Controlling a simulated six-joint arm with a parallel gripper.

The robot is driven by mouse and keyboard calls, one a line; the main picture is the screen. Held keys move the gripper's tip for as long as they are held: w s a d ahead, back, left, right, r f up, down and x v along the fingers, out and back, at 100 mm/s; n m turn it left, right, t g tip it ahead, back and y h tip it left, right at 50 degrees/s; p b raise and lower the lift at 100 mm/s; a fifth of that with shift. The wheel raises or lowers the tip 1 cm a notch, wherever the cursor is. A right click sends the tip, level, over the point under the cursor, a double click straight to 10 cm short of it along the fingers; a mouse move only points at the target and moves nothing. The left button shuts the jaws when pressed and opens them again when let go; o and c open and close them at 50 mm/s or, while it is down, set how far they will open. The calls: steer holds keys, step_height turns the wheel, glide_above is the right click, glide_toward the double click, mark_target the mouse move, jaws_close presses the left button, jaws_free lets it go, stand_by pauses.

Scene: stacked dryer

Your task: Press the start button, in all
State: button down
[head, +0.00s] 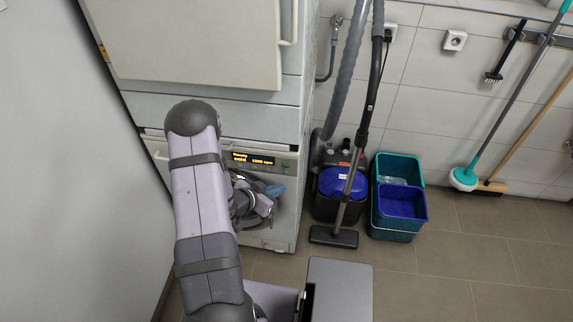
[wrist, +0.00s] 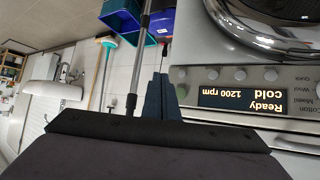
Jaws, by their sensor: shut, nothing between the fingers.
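The lower machine's lit display (head: 253,159) shows on its control panel in the head view. In the wrist view the panel is upside down, and its display (wrist: 243,100) reads "Ready cold 1200 rpm". Several round grey buttons line the panel beside the display, one of them the end button (wrist: 212,74); I cannot tell which is the start button. My gripper (wrist: 162,80) is shut and empty, its fingertips beside the panel's left edge in the wrist view. I cannot tell whether they touch it. In the head view my gripper (head: 274,191) is in front of the machine, partly hidden by my arm.
The upper machine (head: 200,45) stands above the panel. The round door (wrist: 270,25) is close to the buttons. A vacuum cleaner (head: 338,183) and teal and blue buckets (head: 398,203) stand right of the machine. Brooms lean on the tiled wall; the floor at right is clear.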

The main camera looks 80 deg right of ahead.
mark_target(287, 164)
steer(key=d, duration=0.7)
steer(key=shift+d+b, duration=0.2)
steer(key=shift+b, duration=0.15)
steer(key=shift+d, duration=0.8)
stand_by(2.7)
steer(key=shift+a, duration=0.8)
